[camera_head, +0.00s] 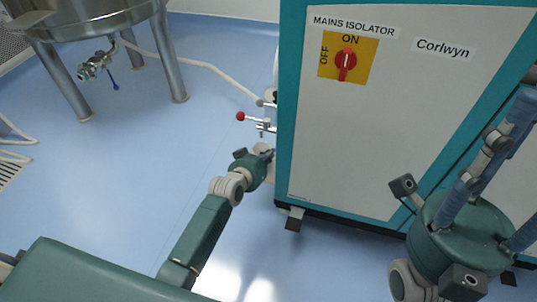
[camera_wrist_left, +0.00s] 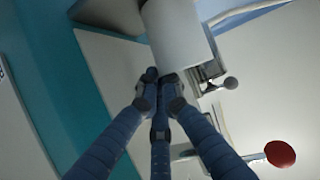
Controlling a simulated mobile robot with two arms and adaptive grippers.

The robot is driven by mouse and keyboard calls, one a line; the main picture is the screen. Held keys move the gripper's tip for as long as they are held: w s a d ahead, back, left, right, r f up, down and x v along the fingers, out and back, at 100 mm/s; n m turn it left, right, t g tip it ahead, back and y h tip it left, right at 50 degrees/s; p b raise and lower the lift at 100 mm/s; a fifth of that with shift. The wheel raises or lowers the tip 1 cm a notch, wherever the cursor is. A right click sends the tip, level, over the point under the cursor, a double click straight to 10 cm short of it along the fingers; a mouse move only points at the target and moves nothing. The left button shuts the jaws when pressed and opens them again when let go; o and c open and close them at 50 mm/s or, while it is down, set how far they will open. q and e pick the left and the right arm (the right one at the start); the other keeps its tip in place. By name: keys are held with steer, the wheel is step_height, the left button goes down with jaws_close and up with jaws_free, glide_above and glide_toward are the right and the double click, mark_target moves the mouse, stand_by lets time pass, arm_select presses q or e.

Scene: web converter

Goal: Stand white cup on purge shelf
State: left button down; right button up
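A plain white cylinder (camera_wrist_left: 180,32), which looks like the white cup, shows at the top of the left wrist view, tilted. My left gripper (camera_wrist_left: 160,82) has its blue fingers drawn close together at the cylinder's lower end. I cannot tell whether they touch or grip it. In the head view my left gripper (camera_head: 268,156) is beside the left edge of the isolator cabinet, its fingers mostly hidden. My right gripper (camera_head: 492,160) is at the right, with blue fingers pointing up and partly out of frame. I cannot make out a purge shelf for certain.
The teal-edged cabinet (camera_head: 390,130) fills the centre and right. A red-knobbed lever (camera_head: 240,116) sticks out from its left side; its red knob (camera_wrist_left: 280,153) and a grey ball knob (camera_wrist_left: 231,83) show in the wrist view. A steel vessel (camera_head: 85,22) stands far left.

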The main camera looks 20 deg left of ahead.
arm_select(q)
steer(key=shift+f, duration=0.3)
steer(key=c, duration=1.9)
jaws_free()
steer(key=shift+o, duration=0.2)
steer(key=shift+s, duration=0.1)
